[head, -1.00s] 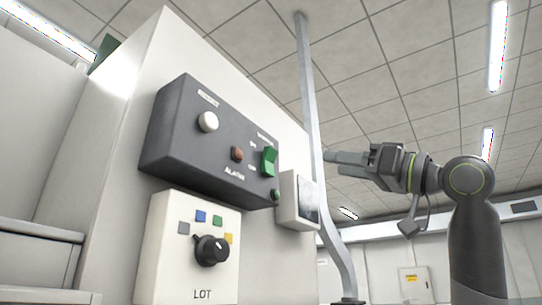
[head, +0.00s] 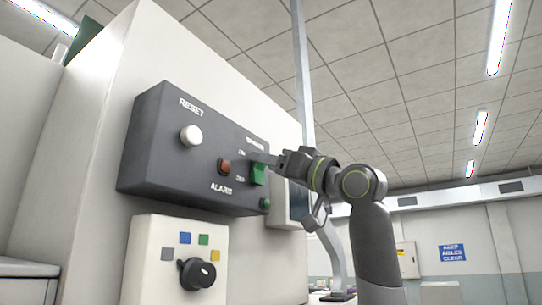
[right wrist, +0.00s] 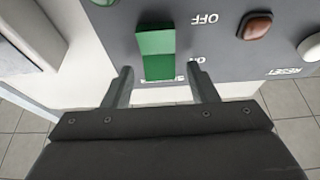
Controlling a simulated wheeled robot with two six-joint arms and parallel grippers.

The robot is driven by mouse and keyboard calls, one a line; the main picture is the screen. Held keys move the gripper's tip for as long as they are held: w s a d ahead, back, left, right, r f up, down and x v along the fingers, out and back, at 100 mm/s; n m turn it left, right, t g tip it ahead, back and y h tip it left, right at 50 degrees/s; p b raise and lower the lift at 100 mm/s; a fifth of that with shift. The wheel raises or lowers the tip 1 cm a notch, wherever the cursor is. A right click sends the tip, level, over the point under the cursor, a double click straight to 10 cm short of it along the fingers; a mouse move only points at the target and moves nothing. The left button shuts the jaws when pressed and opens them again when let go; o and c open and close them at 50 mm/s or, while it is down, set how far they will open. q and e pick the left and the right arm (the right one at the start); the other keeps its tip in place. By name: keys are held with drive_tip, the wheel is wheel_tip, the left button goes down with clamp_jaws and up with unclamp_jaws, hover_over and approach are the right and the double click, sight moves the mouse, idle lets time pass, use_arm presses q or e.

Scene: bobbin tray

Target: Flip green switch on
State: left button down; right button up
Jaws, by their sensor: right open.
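The green switch (head: 258,174) is a rocker on the dark grey control box (head: 165,150), right of the red alarm lamp (head: 224,166). My right gripper (head: 258,158) is at the switch's upper part, its fingers reaching in from the right and partly covering it. In the right wrist view the switch (right wrist: 157,50) appears upside down, with the OFF label above and the ON label near my fingers. My open right gripper (right wrist: 160,70) has one finger on each side of the switch's ON end. I cannot tell contact or which way the rocker is tipped. My left gripper is out of view.
A white reset button (head: 191,135) and a small green lamp (head: 265,204) are on the same box. A white panel with a black LOT knob (head: 197,273) sits below. A grey pole (head: 303,80) stands behind my right arm.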

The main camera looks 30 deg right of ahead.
drive_tip(key=shift+w, duration=0.1)
drive_tip(key=c, duration=1)
drive_tip(key=shift+a+r+g+h, duration=0.1)
drive_tip(key=shift+r+g+h, duration=0.25)
drive_tip(key=shift+g, duration=0.5)
drive_tip(key=shift+r+g+h, duration=0.3)
drive_tip(key=shift+g+h, duration=0.05)
drive_tip(key=shift+g, duration=0.5)
drive_tip(key=o, duration=1)
drive_tip(key=shift+w+f, duration=0.1)
drive_tip(key=shift+w, duration=0.05)
